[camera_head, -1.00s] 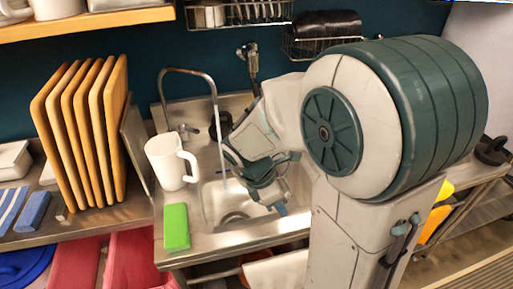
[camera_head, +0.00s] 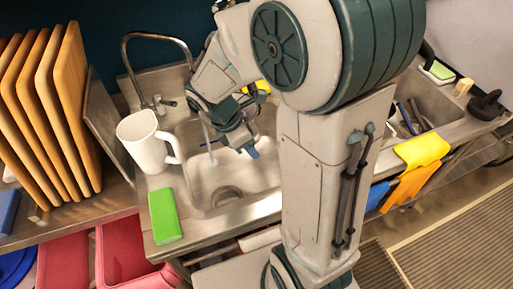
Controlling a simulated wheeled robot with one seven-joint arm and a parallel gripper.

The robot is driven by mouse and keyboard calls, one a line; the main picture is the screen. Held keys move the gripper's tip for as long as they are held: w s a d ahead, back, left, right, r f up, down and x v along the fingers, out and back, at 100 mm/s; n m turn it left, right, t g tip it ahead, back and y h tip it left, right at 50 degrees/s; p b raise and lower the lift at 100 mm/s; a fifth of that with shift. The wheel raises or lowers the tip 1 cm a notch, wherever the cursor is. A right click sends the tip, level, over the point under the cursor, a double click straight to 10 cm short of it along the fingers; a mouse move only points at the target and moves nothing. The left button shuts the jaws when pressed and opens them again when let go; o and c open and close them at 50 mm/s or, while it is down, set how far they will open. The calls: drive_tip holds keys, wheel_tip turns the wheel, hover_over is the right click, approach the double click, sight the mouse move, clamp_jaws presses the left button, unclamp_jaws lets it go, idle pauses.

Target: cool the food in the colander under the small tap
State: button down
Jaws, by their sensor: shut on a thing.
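The small tap (camera_head: 127,45) has a thin curved spout at the back left of the sink. A thin stream of water (camera_head: 207,138) falls into the left basin (camera_head: 200,190), beside my gripper. My gripper (camera_head: 243,144) is low over this basin, just right of the stream, with its fingers pointing down. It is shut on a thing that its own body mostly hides. I cannot make out a colander or any food in this view, nor whether the water touches the held thing.
A white mug (camera_head: 142,140) and a green sponge (camera_head: 164,215) stand on the left sink edge. Wooden boards (camera_head: 40,110) stand upright at the far left. Yellow cloth (camera_head: 422,149) hangs over the front edge at right, by a second basin (camera_head: 430,98).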

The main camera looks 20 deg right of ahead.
drive_tip(key=w+a+f+b, duration=0.1)
drive_tip(key=w+a+f, duration=0.2)
drive_tip(key=w+a, duration=0.4)
drive_tip(key=w, duration=0.3)
drive_tip(key=shift+a, duration=0.15)
drive_tip(key=shift+w+f, duration=0.1)
idle(0.7)
drive_tip(key=shift+w+d, duration=0.25)
drive_tip(key=shift+d, duration=0.2)
drive_tip(key=s+d, duration=0.6)
drive_tip(key=s, duration=0.2)
idle(0.5)
drive_tip(key=shift+s+a, duration=0.1)
idle(0.4)
